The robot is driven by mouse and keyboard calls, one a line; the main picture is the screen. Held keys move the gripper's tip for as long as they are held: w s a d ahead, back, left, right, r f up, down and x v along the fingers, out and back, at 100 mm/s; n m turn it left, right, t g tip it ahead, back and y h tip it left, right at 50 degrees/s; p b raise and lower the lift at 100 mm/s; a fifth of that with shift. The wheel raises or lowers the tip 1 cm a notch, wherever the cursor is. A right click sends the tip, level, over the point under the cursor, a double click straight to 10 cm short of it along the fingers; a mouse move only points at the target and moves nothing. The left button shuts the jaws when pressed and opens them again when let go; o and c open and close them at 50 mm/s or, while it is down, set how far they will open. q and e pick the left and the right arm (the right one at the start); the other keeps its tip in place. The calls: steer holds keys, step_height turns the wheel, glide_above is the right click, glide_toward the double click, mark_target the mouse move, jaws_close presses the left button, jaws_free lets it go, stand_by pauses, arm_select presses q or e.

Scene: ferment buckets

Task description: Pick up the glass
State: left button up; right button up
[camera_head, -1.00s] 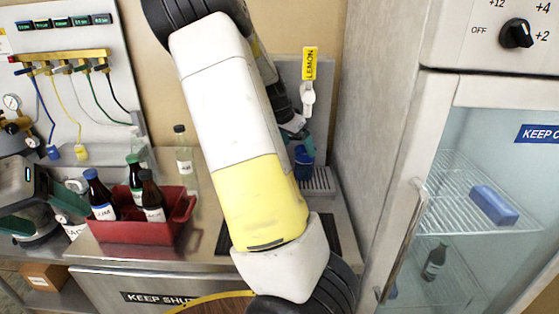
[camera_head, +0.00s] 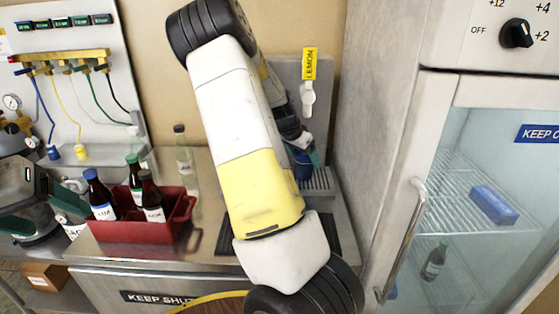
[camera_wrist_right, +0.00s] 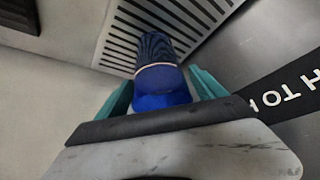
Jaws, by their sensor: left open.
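The glass (camera_wrist_right: 160,84) is blue, with a darker ribbed part and a pale line round it. It is at the slatted drip tray (camera_wrist_right: 150,25). My right gripper (camera_wrist_right: 162,88) has its teal fingers on either side of the glass in the right wrist view; whether they press on it I cannot tell. In the head view the glass (camera_head: 303,170) is partly hidden by my right gripper (camera_head: 308,152), under the lemon tap. My left gripper (camera_head: 40,212) is open at the far left, away from the glass.
The lemon tap (camera_head: 308,98) is above the drip tray. A red crate (camera_head: 135,232) with several bottles stands left on the steel counter, a clear bottle (camera_head: 184,160) behind it. The fridge (camera_head: 400,160) bounds the right side. Valves and hoses (camera_head: 75,65) hang at back left.

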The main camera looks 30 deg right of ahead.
steer(key=c, duration=1.4)
steer(key=shift+r, duration=0.1)
jaws_close()
